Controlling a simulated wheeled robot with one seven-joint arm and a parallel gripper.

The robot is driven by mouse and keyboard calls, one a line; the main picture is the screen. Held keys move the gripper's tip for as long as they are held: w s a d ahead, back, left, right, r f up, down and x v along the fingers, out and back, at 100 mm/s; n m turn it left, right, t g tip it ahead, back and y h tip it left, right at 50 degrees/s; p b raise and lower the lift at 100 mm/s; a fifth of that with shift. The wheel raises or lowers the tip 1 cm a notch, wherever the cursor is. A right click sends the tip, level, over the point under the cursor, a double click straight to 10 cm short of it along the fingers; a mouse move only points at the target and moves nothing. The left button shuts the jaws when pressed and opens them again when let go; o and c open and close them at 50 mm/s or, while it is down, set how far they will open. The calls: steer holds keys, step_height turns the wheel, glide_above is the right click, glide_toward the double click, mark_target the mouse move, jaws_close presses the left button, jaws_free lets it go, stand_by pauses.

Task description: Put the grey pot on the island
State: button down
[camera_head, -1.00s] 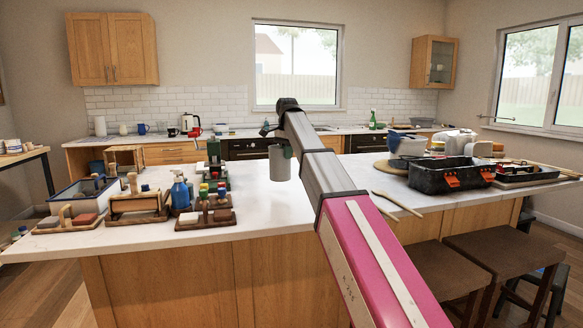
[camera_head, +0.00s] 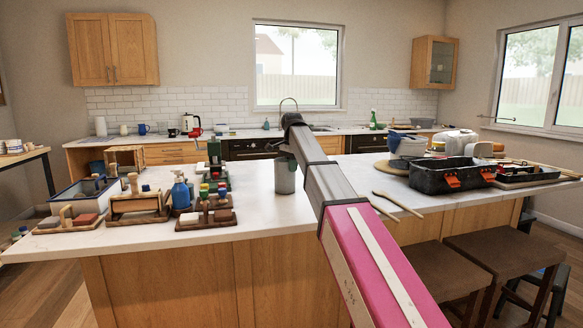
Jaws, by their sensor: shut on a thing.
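The grey pot (camera_head: 285,180) is a small upright cylinder in the middle of the head view, just left of my arm. My gripper (camera_head: 286,155) is shut on it near its top; the fingers are small and partly hidden by my arm. The pot's base is seen against the white top of the island (camera_head: 262,212), at or very close to the surface. I cannot tell for certain whether it touches.
Left on the island are a blue spray bottle (camera_head: 180,190), a wooden rack of small bottles (camera_head: 206,216) and several tool trays. To the right lie wooden tools (camera_head: 398,204) and a black toolbox (camera_head: 450,176). The counter around and in front of the pot is clear.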

steer(key=c, duration=1.2)
jaws_free()
step_height(320, 180, up, 12)
steer(key=shift+s+d+r, duration=0.1)
steer(key=shift+r, duration=0.05)
